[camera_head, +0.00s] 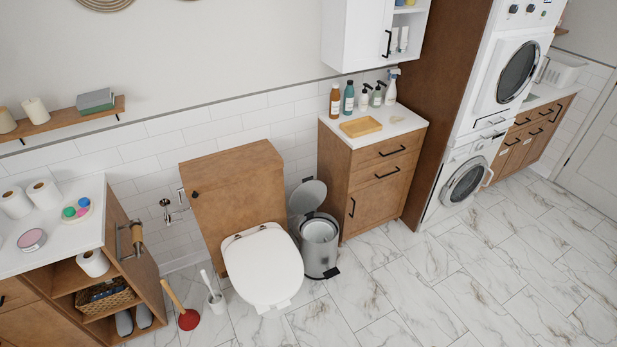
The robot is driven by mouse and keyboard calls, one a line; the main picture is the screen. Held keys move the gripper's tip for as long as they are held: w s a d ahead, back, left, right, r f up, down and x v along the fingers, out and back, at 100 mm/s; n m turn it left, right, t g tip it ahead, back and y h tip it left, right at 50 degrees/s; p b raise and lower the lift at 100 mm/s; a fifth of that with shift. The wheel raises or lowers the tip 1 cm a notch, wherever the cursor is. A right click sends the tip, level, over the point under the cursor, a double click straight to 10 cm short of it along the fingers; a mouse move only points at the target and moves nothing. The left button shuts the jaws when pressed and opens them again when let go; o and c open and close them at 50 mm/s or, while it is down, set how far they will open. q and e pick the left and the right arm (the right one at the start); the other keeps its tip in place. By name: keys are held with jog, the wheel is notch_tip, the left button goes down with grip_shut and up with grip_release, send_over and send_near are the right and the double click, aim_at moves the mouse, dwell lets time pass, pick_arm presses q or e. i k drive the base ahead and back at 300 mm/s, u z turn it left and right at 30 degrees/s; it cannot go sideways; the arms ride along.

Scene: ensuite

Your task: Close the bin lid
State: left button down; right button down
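The metal bin (320,256) stands on the floor between the toilet and the wooden cabinet. Its round grey lid (307,197) is open, tilted up and back toward the wall. The white inside of the bin shows at the top. A dark pedal (332,272) sticks out at the bin's lower front. Neither of my grippers shows in the head view.
The toilet (262,268) with its lid down stands close to the bin's left. The wooden cabinet (376,185) with bottles and a tray on top is close to its right. A plunger (188,318) and toilet brush (215,298) stand left of the toilet. The marble floor (460,285) in front is clear.

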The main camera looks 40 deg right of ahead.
aim_at(307, 197)
jog(key=z, duration=0.6)
jog(key=i, duration=0.6)
jog(key=z, duration=0.55)
jog(key=i, duration=0.65)
jog(key=u, duration=0.3)
